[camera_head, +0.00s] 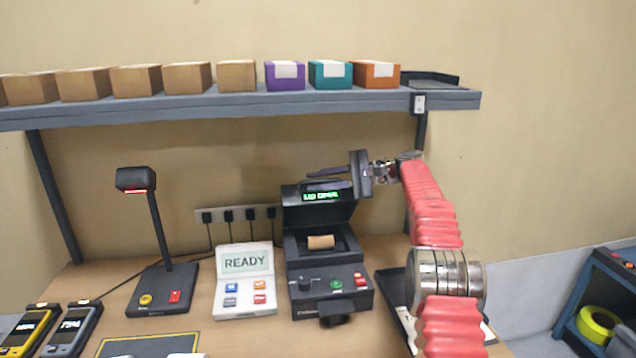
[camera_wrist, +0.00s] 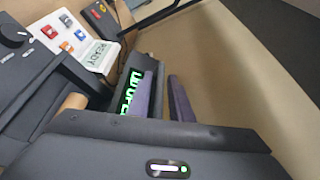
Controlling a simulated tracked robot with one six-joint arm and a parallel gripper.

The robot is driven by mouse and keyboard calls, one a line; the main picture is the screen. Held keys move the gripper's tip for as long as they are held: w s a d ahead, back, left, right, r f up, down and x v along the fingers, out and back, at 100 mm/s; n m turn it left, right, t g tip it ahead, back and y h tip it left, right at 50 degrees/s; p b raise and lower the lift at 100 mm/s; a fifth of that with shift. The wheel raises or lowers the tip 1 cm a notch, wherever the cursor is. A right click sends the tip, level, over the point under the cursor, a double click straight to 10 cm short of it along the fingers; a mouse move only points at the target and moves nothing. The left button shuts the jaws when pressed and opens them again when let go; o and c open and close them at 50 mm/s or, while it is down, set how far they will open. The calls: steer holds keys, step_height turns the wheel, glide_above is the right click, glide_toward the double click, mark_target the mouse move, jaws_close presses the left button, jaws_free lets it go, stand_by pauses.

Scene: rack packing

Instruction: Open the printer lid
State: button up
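The black label printer (camera_head: 330,281) stands on the wooden desk. Its lid (camera_head: 300,208) is raised and tilted back. A green display on the lid seems to read "LID OPEN"; part of it also shows in the wrist view (camera_wrist: 132,92). A tan roll (camera_head: 320,242) lies in the exposed bay, and its edge shows in the wrist view (camera_wrist: 72,104). My gripper (camera_head: 318,179) is level with the lid's top edge, fingers pointing left. In the wrist view my gripper (camera_wrist: 164,92) has two dark purple fingers apart with nothing held between them. Whether a finger touches the lid cannot be told.
A scanner on a stand (camera_head: 152,240) and a white "READY" panel (camera_head: 245,283) stand left of the printer. A shelf (camera_head: 230,106) with several boxes runs above. A power strip (camera_head: 238,213) is behind. A dark tray (camera_head: 390,290) lies right of the printer.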

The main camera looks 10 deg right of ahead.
steer(key=shift+o, duration=0.8)
steer(key=shift+d, duration=0.15)
steer(key=shift+s+d, duration=0.15)
steer(key=shift+d, duration=0.5)
steer(key=v, duration=1.2)
steer(key=shift+s+r, duration=0.1)
steer(key=shift+c, duration=0.4)
